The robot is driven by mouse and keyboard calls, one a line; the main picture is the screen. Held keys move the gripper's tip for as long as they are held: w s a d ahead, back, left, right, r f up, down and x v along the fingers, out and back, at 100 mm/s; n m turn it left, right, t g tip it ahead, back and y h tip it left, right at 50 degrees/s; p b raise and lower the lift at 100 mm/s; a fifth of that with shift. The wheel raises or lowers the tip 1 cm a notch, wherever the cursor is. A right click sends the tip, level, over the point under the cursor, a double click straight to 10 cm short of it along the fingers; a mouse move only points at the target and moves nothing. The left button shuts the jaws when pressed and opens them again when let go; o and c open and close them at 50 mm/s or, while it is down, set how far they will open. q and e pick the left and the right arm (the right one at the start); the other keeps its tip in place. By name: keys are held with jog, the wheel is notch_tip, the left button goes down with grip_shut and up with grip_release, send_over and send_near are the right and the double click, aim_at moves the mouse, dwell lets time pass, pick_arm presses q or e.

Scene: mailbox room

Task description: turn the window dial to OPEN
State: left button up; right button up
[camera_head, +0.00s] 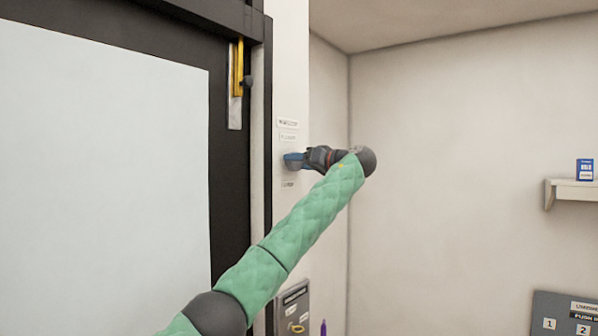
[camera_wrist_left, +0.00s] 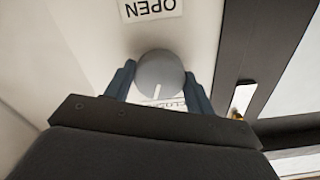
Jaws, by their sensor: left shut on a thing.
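The window dial (camera_wrist_left: 160,72) is a round grey knob on the white wall strip, seen close up in the left wrist view. Its white pointer line points down in that view, toward a partly hidden label (camera_wrist_left: 168,104) that seems to read CLOSED. The OPEN label (camera_wrist_left: 151,8) is upside down on the opposite side of the dial. My left gripper (camera_wrist_left: 160,86) is shut on the dial, one blue finger on each side. In the head view my left gripper (camera_head: 291,161) reaches the wall strip and hides most of the dial. My right gripper is not in view.
A dark frame (camera_head: 261,120) with a pale panel (camera_head: 100,180) and a yellow latch (camera_head: 238,68) stands left of the dial. A shelf (camera_head: 572,190) with a blue box (camera_head: 585,169) is at right. A grey panel (camera_head: 293,308) is below my arm.

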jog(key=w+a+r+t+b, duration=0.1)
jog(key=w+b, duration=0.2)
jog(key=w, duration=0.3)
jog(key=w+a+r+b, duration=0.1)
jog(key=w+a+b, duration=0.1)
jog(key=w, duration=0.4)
pick_arm(q)
jog(key=shift+f+m+b, duration=0.15)
jog(key=shift+m+b, duration=4.4)
jog(key=shift+m, duration=10.85)
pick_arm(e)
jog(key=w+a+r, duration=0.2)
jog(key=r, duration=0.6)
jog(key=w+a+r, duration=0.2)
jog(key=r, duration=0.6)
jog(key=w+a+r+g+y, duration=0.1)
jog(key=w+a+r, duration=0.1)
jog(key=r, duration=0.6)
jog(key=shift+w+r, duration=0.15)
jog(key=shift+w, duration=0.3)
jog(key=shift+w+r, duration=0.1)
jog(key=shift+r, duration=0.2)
pick_arm(q)
jog(key=o, duration=0.9)
jog(key=shift+o, duration=0.4)
jog(key=shift+d, duration=0.1)
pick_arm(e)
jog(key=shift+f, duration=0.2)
